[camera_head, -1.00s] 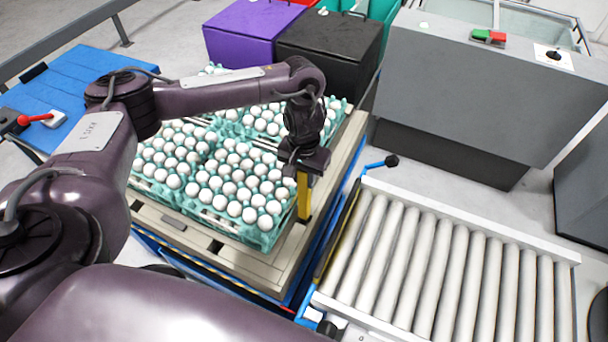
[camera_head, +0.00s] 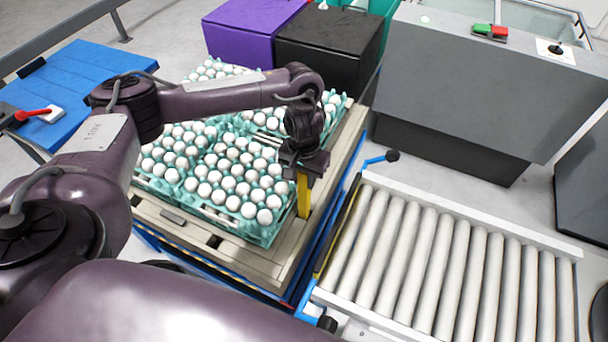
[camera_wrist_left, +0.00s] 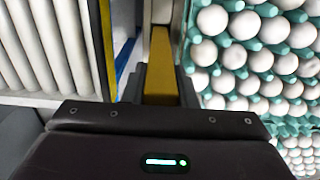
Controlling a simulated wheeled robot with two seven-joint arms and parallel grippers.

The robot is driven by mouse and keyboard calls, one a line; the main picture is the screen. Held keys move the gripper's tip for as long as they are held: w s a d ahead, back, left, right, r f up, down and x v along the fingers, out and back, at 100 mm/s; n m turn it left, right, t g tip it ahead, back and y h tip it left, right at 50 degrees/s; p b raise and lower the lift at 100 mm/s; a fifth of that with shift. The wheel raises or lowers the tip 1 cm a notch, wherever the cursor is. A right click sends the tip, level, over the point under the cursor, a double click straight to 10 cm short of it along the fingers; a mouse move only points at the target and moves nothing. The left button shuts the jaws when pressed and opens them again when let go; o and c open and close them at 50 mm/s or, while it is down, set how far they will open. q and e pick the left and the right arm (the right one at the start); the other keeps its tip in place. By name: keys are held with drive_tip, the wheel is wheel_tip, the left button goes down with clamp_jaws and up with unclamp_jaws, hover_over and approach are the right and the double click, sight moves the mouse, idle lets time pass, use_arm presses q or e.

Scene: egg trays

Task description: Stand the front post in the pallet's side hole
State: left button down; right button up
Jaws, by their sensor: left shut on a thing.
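The yellow post (camera_head: 304,197) stands upright at the right side of the beige pallet (camera_head: 262,265), beside the egg trays. My left gripper (camera_head: 304,172) is shut on the post's upper part. In the left wrist view the post (camera_wrist_left: 162,60) runs forward from between the fingers (camera_wrist_left: 160,85), with the eggs on its right. The post's lower end is at the pallet's right edge strip; I cannot tell whether it is in a hole. Dark holes (camera_head: 214,242) show in the pallet's front edge. My right gripper is not in view.
Teal trays (camera_head: 272,235) full of white eggs cover most of the pallet, close to the post's left. A roller conveyor (camera_head: 440,262) with a blue lever (camera_head: 375,160) lies to the right. Purple (camera_head: 245,35) and black (camera_head: 325,45) boxes stand behind.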

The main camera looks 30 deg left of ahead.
use_arm(q)
drive_tip(key=shift+f+b, duration=0.6)
drive_tip(key=shift+f, duration=1.2)
drive_tip(key=c, duration=1.1)
unclamp_jaws()
drive_tip(key=shift+r, duration=0.1)
drive_tip(key=shift+r, duration=0.3)
wheel_tip(320, 180, up, 7)
drive_tip(key=shift+r+p, duration=0.1)
drive_tip(key=shift+p, duration=0.65)
